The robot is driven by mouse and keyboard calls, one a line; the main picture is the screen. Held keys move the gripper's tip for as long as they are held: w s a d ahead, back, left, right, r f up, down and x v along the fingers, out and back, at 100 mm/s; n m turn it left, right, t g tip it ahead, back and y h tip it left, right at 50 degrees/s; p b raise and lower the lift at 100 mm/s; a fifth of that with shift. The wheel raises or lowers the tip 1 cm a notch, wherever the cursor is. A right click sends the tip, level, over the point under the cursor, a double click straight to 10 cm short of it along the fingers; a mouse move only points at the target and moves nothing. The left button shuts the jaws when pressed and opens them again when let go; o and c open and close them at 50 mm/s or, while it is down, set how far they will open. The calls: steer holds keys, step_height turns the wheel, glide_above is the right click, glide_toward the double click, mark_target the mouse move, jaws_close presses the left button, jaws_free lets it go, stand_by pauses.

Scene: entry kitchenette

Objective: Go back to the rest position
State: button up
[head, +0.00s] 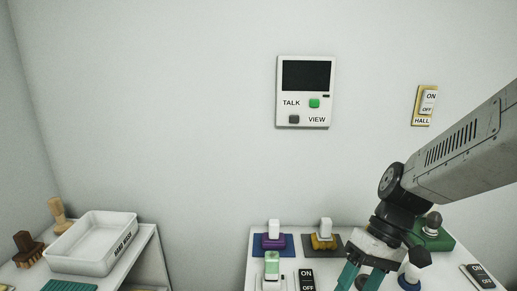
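My gripper (361,280) is at the bottom edge of the head view, right of centre, pointing down over the right-hand counter. Its two teal fingers show a gap between them, but their tips are cut off by the frame. I cannot see whether anything is between them. My arm comes in from the right edge, in front of the wall and part of the counter.
A white tray (95,244) and brushes (28,248) stand left. An intercom (305,92) and hall switch (424,105) are on the wall.

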steer(key=s+d+r+m+t+h, duration=0.3)
steer(key=s+d+r+t+h, duration=0.2)
steer(key=s+d+r, duration=0.3)
steer(key=shift+s+r+m, duration=0.4)
steer(key=shift+s+r, duration=0.55)
steer(key=shift+s, duration=0.3)
